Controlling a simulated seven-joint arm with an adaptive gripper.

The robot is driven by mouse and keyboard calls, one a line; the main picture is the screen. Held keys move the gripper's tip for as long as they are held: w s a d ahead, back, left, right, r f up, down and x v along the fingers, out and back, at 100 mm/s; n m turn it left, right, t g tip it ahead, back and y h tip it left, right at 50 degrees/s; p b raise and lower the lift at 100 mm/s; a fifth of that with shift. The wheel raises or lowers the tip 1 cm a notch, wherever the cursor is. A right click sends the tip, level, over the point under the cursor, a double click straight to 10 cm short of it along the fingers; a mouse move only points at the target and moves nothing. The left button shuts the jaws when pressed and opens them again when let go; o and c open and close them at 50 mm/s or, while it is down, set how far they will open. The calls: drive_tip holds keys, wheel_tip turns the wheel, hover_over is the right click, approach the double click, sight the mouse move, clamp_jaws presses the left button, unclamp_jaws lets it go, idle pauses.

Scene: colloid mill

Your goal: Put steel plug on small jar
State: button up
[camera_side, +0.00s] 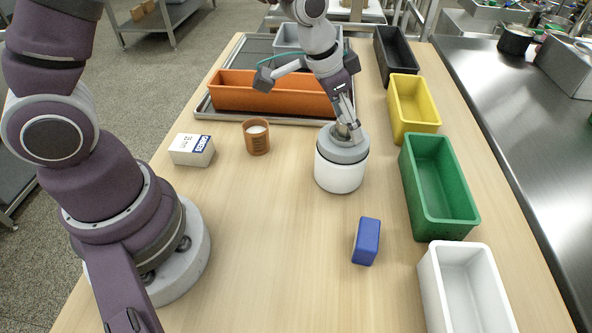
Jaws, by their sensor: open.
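A white round container with a grey top (340,172) stands near the middle of the table. A small metallic piece, probably the steel plug (341,131), sits on its top, partly hidden by my fingers. My gripper (349,131) points down at this piece, its fingers open and close beside it. I cannot tell whether they touch it.
A white box with blue print (192,150) lies left of the jar. A blue block (366,241) stands in front. An orange bin (270,95) is behind; black (396,56), yellow (412,103), green (438,187) and white (466,290) bins line the right.

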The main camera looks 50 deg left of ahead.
drive_tip(key=v, duration=1.3)
drive_tip(key=s+a+f+n+t+y, duration=0.1)
drive_tip(key=s+a+n, duration=0.3)
drive_tip(key=s, duration=0.7)
drive_tip(key=shift+f+n+y, duration=0.3)
drive_tip(key=shift+f+y, duration=0.05)
drive_tip(key=shift+y, duration=0.05)
